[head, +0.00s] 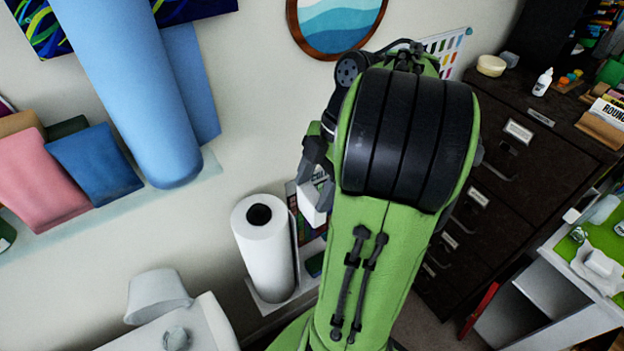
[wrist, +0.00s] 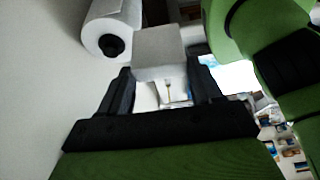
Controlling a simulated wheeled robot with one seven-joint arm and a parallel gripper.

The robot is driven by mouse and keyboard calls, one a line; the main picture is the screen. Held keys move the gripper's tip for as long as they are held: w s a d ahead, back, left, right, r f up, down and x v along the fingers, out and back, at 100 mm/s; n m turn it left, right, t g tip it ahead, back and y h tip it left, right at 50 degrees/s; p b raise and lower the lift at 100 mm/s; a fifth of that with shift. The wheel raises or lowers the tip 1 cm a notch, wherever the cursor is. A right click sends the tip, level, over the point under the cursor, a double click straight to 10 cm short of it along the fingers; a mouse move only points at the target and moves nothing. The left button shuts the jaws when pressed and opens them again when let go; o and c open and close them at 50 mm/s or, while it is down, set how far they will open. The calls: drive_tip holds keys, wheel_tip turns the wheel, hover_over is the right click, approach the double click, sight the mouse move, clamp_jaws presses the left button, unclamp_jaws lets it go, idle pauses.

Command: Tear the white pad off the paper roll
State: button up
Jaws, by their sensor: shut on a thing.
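The white paper roll (head: 268,262) stands upright on a small white ledge, with a dark core at its top. It also shows at the top left of the wrist view (wrist: 104,22). My gripper (head: 318,168) is to the upper right of the roll. In the wrist view my gripper (wrist: 163,82) is shut on the white pad (wrist: 158,52), which sits between the two dark fingers. The pad also shows in the head view (head: 314,203), partly hidden by my gripper and arm. It appears beside the roll; I cannot tell whether they touch.
A dark drawer cabinet (head: 520,165) stands at the right. A blue roll (head: 135,90) and folded pink cloth (head: 38,178) are on the left shelf. A white bin-like container (head: 156,296) is at the lower left. My green arm hides the middle.

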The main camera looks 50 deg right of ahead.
drive_tip(key=shift+s+a+r, duration=0.2)
drive_tip(key=shift+s, duration=0.45)
drive_tip(key=shift+s+a+r, duration=0.15)
drive_tip(key=shift+s+a, duration=0.05)
drive_tip(key=shift+s, duration=0.45)
wheel_tip(320, 180, up, 3)
drive_tip(key=p, duration=0.2)
drive_tip(key=shift+f+p, duration=0.1)
drive_tip(key=shift+p, duration=0.2)
drive_tip(key=shift+r+b, duration=0.4)
drive_tip(key=shift+r, duration=0.25)
